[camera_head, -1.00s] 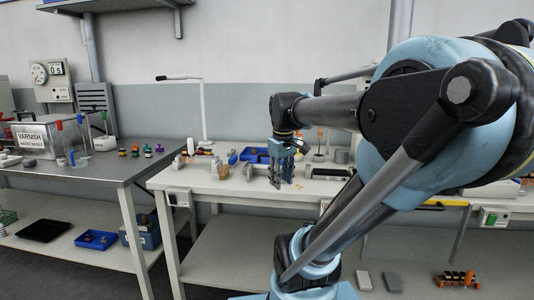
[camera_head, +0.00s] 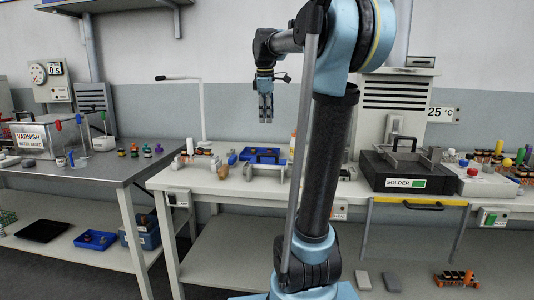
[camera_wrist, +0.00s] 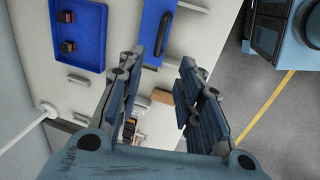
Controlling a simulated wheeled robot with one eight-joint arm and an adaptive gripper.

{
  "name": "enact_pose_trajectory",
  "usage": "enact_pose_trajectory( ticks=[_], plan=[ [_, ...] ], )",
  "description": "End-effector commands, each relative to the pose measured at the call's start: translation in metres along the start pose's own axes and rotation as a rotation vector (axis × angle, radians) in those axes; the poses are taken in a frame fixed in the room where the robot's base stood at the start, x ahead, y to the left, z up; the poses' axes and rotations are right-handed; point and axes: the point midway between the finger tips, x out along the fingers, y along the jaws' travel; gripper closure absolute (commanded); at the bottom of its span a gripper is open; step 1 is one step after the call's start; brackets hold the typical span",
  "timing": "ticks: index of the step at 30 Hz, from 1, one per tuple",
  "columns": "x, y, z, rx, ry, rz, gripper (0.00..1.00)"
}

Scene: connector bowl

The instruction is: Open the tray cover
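My gripper (camera_head: 266,121) hangs pointing down above the back of the white bench, well clear of the things on it. In the wrist view my gripper (camera_wrist: 163,64) has its two fingers apart with nothing between them. A blue tray (camera_head: 275,151) lies below it on the bench. I cannot tell whether this piece is the tray cover.
A black box labelled SOLDER (camera_head: 405,183) stands on the bench to the right of my arm. A lamp stand (camera_head: 204,110) rises left of the blue tray. Small blocks and cups lie around the tray. A clear box labelled VARNISH (camera_head: 36,145) stands on the left table.

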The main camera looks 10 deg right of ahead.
Motion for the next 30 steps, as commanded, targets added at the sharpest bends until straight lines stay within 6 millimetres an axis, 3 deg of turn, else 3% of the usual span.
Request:
enact_pose_trajectory(
  ticks=[21, 30],
  plan=[
    [0.121, -0.001, 0.000, 0.001, 0.000, 0.000, 0.67],
    [0.156, -0.001, 0.000, 0.002, 0.000, 0.000, 0.67]
  ],
)
